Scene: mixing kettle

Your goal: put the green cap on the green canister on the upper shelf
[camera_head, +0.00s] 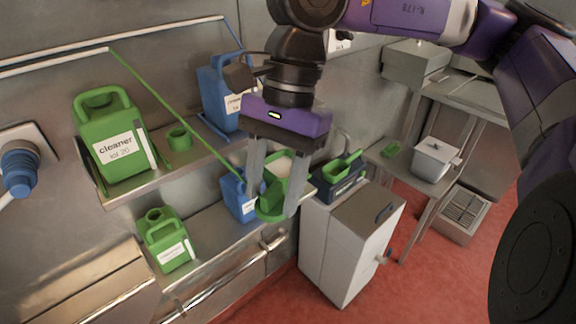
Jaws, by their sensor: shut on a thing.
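The green canister (112,140), labelled "cleaner lot 20", stands upright at the left of the upper shelf (135,182). A small, short green cylinder like a cap (179,138) sits on that shelf just right of it, apart from it. My gripper (272,208) points down in front of the shelves' right end, well right of the green canister. Its fingers are shut on a green piece with a rounded rim (271,205). The fingers partly hide this piece, and I cannot tell its exact shape.
A blue canister (218,90) stands on the upper shelf behind my gripper. The lower shelf holds another green canister (167,243) and a blue one (236,198). A green rail (160,92) slants across the upper shelf. A white cabinet (345,245) stands right.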

